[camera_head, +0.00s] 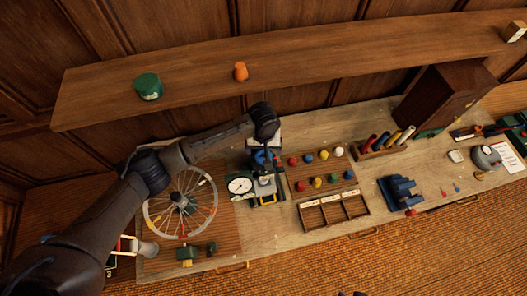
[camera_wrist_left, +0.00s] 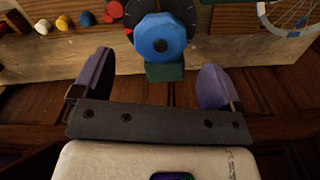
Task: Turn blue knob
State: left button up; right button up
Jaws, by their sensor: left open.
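In the left wrist view the blue knob (camera_wrist_left: 160,38) is faceted with a dark centre. It sits on a dark round dial with a red mark, above a green block. My left gripper (camera_wrist_left: 158,62) is open, its two purple-grey fingers spread to either side just short of the knob; I see no contact. In the head view my left gripper (camera_head: 265,146) is over the green device with the white gauge (camera_head: 240,186), and a bit of blue shows beneath it. The knob is mostly hidden there. Small dark tips at the bottom edge may be my right gripper (camera_head: 350,294).
A spoked wheel (camera_head: 181,205) stands left of the device. A wooden shelf (camera_head: 300,75) runs above the bench.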

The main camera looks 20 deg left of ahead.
aim_at(264, 155)
pick_arm(q)
notch_tip(264, 155, down, 4)
jog(key=shift+r+p, duration=0.15)
jog(key=shift+p, duration=0.15)
jog(key=shift+f, duration=0.3)
jog(key=c, duration=0.9)
jog(key=shift+c, duration=0.2)
jog(key=shift+m, duration=0.3)
